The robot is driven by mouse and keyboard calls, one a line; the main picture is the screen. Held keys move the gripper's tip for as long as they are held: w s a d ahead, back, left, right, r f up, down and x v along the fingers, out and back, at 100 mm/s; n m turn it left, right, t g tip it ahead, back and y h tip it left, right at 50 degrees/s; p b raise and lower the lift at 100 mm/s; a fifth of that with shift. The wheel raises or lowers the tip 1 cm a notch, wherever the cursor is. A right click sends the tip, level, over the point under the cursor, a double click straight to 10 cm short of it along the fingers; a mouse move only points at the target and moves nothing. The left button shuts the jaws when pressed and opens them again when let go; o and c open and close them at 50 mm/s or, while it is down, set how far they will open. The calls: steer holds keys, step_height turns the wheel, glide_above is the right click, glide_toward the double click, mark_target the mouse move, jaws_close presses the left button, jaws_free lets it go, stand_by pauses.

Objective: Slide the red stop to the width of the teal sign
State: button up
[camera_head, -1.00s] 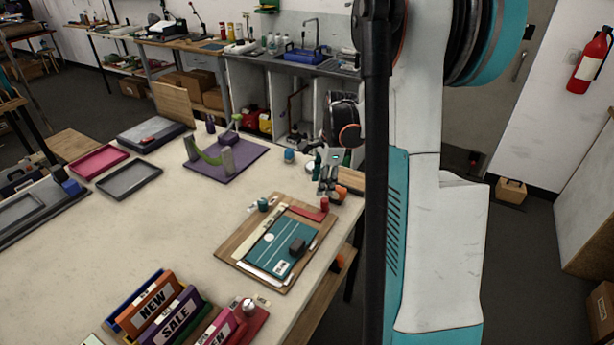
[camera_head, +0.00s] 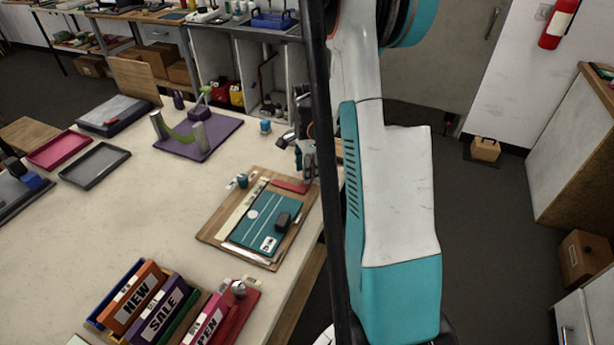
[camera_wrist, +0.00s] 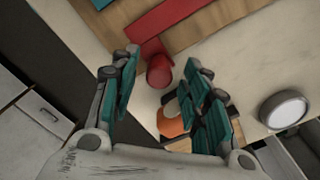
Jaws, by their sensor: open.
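The teal sign (camera_head: 254,232) lies on a wooden board (camera_head: 214,229) at the table's right edge, with a dark block (camera_head: 283,220) on it. The red stop (camera_head: 290,187) is a flat red bar near the board's far right end. In the wrist view the red stop (camera_wrist: 170,20) has a round red knob (camera_wrist: 159,72) at its end. My gripper (camera_head: 306,170) is at the board's far right corner. In the wrist view my gripper (camera_wrist: 161,62) is open, with one teal-padded finger on each side of the knob. I cannot tell whether either touches it.
A rack of coloured signs (camera_head: 160,310) stands at the near side. A purple mat (camera_head: 215,140) with a green and grey fixture, a pink tray (camera_head: 58,150) and a grey tray (camera_head: 95,166) lie further left. The table's middle is clear.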

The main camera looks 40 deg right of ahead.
mark_target(303, 189)
steer(key=shift+f, duration=1.05)
jaws_close()
steer(key=shift+s+a+b, duration=0.25)
steer(key=shift+s+a, duration=0.15)
steer(key=shift+a, duration=0.45)
steer(key=shift+s+a+b, duration=0.2)
steer(key=shift+s+a, duration=0.15)
steer(key=shift+a, duration=0.5)
jaws_free()
steer(key=shift+r, duration=0.1)
step_height(303, 189, up, 12)
